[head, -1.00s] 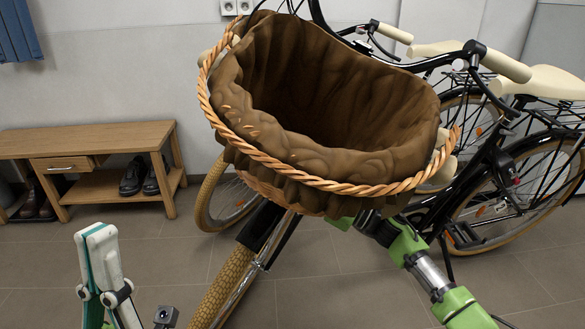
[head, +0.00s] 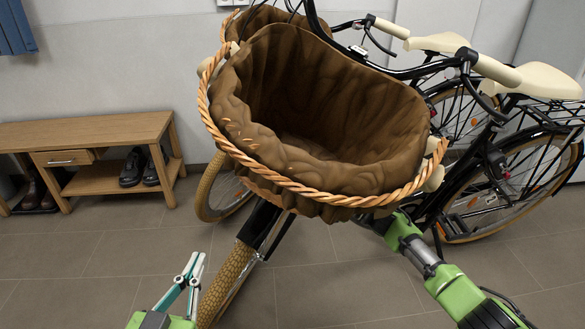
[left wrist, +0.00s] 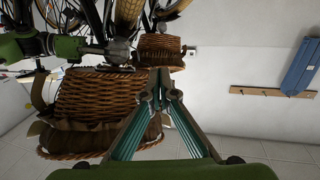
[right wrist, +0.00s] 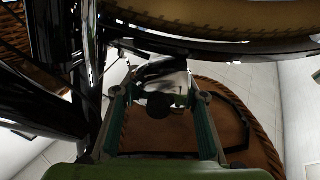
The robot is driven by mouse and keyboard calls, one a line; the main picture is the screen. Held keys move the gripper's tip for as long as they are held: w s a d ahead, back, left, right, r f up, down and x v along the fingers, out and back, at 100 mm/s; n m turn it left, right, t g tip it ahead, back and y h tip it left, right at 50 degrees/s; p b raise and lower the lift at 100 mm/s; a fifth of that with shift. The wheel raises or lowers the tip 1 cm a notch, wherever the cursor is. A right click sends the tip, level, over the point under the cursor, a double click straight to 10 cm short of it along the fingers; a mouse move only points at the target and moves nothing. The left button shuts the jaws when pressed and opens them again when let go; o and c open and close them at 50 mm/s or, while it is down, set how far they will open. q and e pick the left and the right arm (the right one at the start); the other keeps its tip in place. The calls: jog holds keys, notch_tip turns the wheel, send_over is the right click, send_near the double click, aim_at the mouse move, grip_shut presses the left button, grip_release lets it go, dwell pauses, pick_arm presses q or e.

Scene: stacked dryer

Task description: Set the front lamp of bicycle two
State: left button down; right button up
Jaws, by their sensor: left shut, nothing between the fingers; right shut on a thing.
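A bicycle with a large wicker basket (head: 330,185), lined in brown cloth, fills the middle of the head view. Its tan front tyre (head: 228,275) shows below. In the right wrist view my right gripper (right wrist: 160,97) is shut on a chrome and black part (right wrist: 172,78), which looks like the front lamp, close under a tyre (right wrist: 230,18). In the head view the basket hides the right gripper and the lamp; only the green arm shows. My left gripper (head: 193,262) is shut and empty, left of the front tyre. Its fingertips meet in the left wrist view (left wrist: 158,82).
Another bicycle with a cream saddle (head: 540,82) stands behind on the right. A wooden bench (head: 90,135) with shoes is against the wall at left. The tiled floor (head: 90,260) between bench and front wheel is clear. Dark frame tubes (right wrist: 85,70) run close beside the right gripper.

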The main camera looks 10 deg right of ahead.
pick_arm(q)
jog(key=shift+s+a+f+g, duration=0.15)
jog(key=shift+f+g, duration=0.2)
jog(key=shift+f, duration=0.35)
jog(key=shift+s+a+f+g, duration=0.1)
jog(key=shift+f+g, duration=0.25)
jog(key=shift+f, duration=0.3)
pick_arm(e)
jog(key=shift+f+m, duration=0.1)
jog(key=shift+m, duration=0.2)
jog(key=o, duration=1.6)
jog(key=shift+d, duration=0.1)
jog(key=v, duration=1.2)
